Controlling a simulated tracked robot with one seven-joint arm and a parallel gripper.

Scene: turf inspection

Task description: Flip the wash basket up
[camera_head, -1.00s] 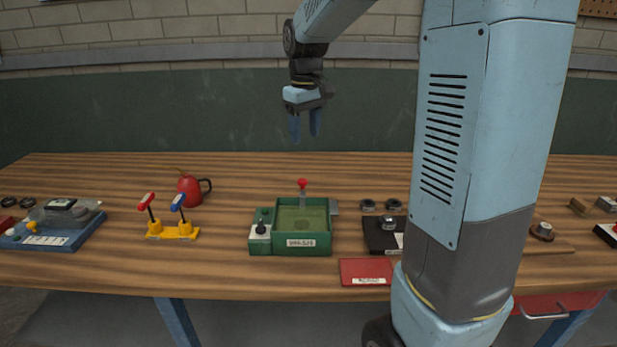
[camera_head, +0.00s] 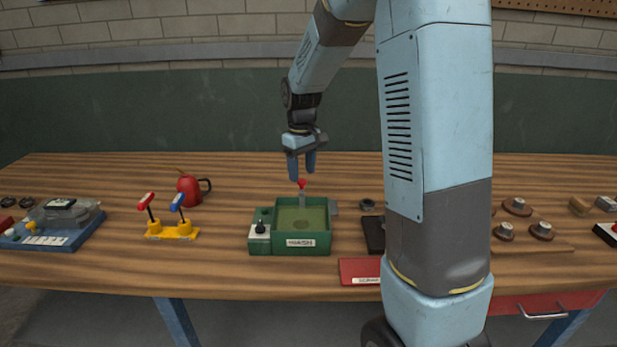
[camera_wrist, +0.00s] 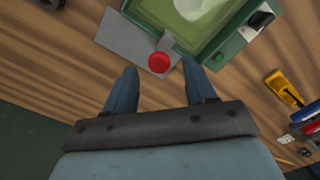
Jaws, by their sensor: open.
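The green wash unit (camera_head: 322,243) stands mid-table with a "WASH" label on its front. Its shallow basket (camera_head: 302,218) lies level in the frame; part of it shows at the top of the wrist view (camera_wrist: 205,18). A red knob (camera_head: 301,184) tops a short grey post at the basket's back edge. My gripper (camera_head: 302,176) is open, pointing down just above the knob. In the wrist view the red knob (camera_wrist: 159,62) lies between the two fingertips, apart from both as far as I can tell. The exact height gap is unclear.
A black switch (camera_head: 260,227) sits on the unit's left side. A yellow base with red and blue levers (camera_head: 171,231) and a red can (camera_head: 190,189) stand to the left. A red tray (camera_head: 358,272) lies front right. My arm hides part of the right side.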

